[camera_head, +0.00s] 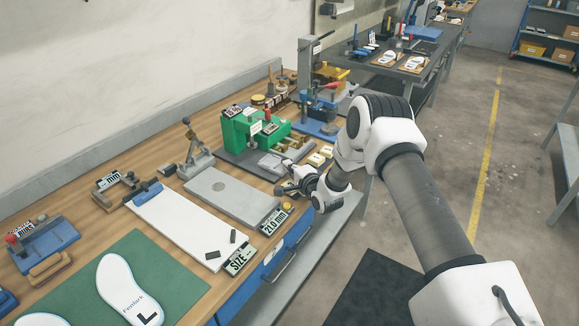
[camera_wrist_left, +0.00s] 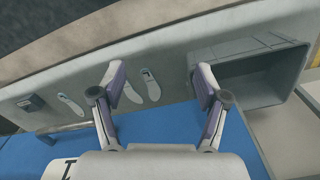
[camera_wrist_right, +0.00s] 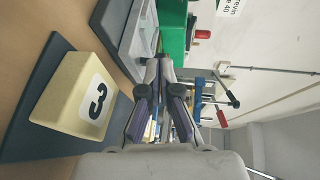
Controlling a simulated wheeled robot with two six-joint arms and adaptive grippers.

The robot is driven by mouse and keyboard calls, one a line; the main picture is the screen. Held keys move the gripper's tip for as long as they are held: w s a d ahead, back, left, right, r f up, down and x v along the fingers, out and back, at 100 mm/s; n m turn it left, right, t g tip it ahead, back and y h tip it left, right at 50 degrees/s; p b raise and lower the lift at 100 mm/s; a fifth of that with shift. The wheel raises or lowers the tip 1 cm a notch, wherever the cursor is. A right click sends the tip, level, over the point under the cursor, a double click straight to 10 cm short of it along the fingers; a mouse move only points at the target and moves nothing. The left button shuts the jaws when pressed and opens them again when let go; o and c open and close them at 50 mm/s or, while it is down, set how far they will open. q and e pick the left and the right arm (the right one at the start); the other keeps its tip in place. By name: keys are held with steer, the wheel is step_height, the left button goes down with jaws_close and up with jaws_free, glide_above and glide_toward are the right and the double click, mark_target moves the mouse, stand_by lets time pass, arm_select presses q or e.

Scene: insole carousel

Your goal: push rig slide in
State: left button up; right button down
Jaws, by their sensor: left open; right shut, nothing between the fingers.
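The green rig (camera_head: 243,131) stands on a dark base on the bench in the head view. Its pale grey slide plate (camera_head: 271,163) sticks out at the front side. My right gripper (camera_head: 285,180) is shut and empty close to the slide plate's outer end. In the right wrist view the shut fingertips (camera_wrist_right: 158,66) are by the slide plate (camera_wrist_right: 138,35), with the green body (camera_wrist_right: 173,28) beyond; I cannot tell whether they touch. My left gripper (camera_wrist_left: 158,80) is open and empty, seen only in its own wrist view.
A cream block marked 3 (camera_wrist_right: 84,92) lies on a dark tray beside my right gripper. A grey plate (camera_head: 232,196), a white board (camera_head: 185,225) and a lever tool (camera_head: 193,155) are on the bench. A grey bin (camera_wrist_left: 255,75) and insoles show below my left gripper.

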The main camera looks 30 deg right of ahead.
mark_target(268, 164)
steer(key=w+a+b, duration=0.1)
steer(key=w+b, duration=0.1)
steer(key=w+a+b, duration=0.1)
steer(key=w+b, duration=0.2)
steer(key=w+a+b, duration=0.1)
steer(key=w+b, duration=0.1)
steer(key=b, duration=0.1)
steer(key=shift+w+a+f, duration=0.2)
steer(key=shift+w, duration=0.2)
steer(key=shift+r, duration=0.55)
